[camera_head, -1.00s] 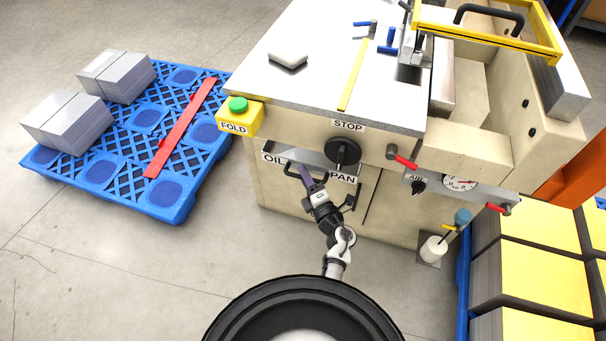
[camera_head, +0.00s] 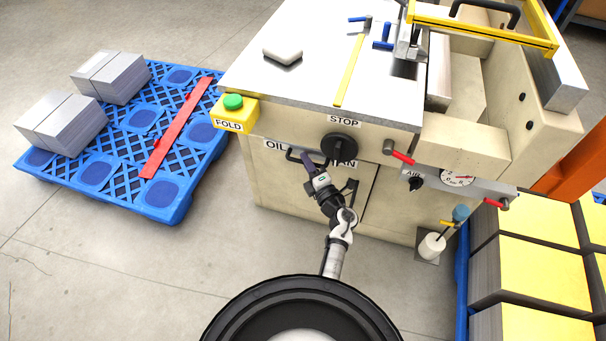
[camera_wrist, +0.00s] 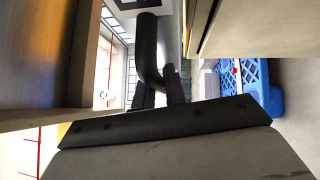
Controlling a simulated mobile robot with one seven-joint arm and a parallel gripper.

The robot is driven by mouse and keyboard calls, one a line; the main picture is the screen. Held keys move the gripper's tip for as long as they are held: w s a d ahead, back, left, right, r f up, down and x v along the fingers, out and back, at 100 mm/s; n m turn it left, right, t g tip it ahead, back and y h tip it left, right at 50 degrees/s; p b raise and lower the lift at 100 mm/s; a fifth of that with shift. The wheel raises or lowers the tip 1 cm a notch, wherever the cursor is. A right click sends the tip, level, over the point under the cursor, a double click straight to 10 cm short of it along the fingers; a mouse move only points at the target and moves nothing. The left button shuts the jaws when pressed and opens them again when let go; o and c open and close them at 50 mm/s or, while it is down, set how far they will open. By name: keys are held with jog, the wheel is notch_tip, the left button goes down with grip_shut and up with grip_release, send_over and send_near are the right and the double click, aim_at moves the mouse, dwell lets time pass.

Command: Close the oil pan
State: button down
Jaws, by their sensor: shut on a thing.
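The oil pan is a beige drawer low in the machine's front, marked "OIL PAN" (camera_head: 276,145). Its front now sits close under the machine's upper body, and no open gap shows above it; I cannot tell whether it is fully flush. My gripper (camera_head: 307,162) is at the drawer's black bar handle (camera_head: 293,156), shut on it. In the wrist view the curved black handle (camera_wrist: 148,50) runs between the two dark fingers of my gripper (camera_wrist: 161,82). My gripper and the black stop knob partly hide the label.
The black STOP knob (camera_head: 339,149) sticks out just above the drawer. A green FOLD button (camera_head: 233,102) is at the left corner, a red-handled lever (camera_head: 401,157) to the right. A blue pallet (camera_head: 170,203) stands left. The floor in front is free.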

jog(key=w, duration=0.2)
jog(key=w+d+b, duration=0.1)
jog(key=w, duration=0.2)
jog(key=w+d+b, duration=0.1)
jog(key=w, duration=0.1)
jog(key=shift+w+d, duration=0.25)
jog(key=shift+w, duration=0.15)
jog(key=c, duration=1.5)
grip_release()
jog(key=shift+o, duration=0.2)
jog(key=shift+s, duration=0.15)
jog(key=b+v, duration=0.1)
jog(key=v, duration=1.2)
jog(key=shift+s, duration=0.3)
jog(key=shift+d, duration=0.15)
